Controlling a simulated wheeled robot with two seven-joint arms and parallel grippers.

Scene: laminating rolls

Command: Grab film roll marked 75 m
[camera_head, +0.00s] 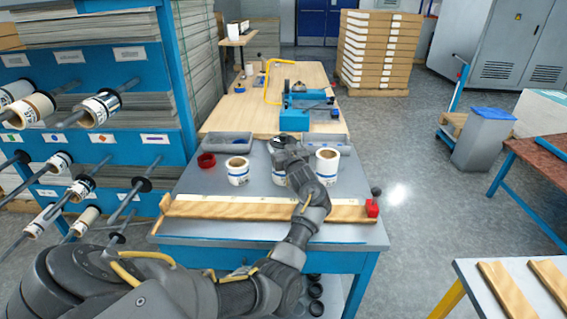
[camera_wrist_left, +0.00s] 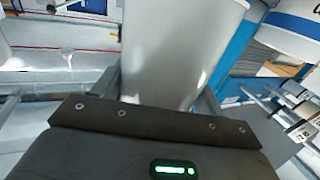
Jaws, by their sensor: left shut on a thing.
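Film rolls, white with blue bands, stand on the grey table top (camera_head: 195,183): a left roll (camera_head: 238,172) and a taller right roll (camera_head: 327,166), with a middle roll (camera_head: 279,176) between them. My left gripper (camera_head: 284,158) is over the middle roll and shut on it, hiding its upper part. In the left wrist view the held white roll (camera_wrist_left: 178,50) fills the space between the fingers. No length marking is readable on any of the rolls. My right gripper is not in view.
A blue rack with roll-bearing rods (camera_head: 150,142) stands left.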

